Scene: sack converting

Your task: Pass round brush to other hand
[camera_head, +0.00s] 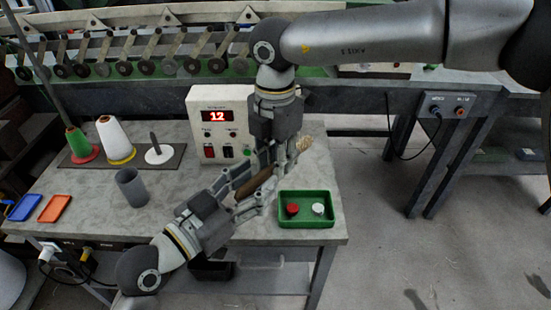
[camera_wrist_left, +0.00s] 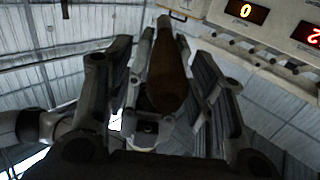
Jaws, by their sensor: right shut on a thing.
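The round brush has a brown wooden handle (camera_head: 254,186) and a pale bristle end (camera_head: 303,144). It is held tilted above the table's front right part. My right gripper (camera_head: 279,168) comes down from above and is shut on the brush between handle and bristles. My left gripper (camera_head: 250,190) comes from the lower left, with its fingers on both sides of the handle. In the left wrist view the handle (camera_wrist_left: 168,80) hangs between the left fingers (camera_wrist_left: 165,90), with gaps visible on both sides. The left gripper is open.
A green tray (camera_head: 306,225) with a red and a white piece lies right of the grippers. A control box (camera_head: 205,100) reading 12 stands behind them. A grey cup (camera_head: 131,188), thread cones (camera_head: 116,138) and small blue and orange trays (camera_head: 55,209) are on the left.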

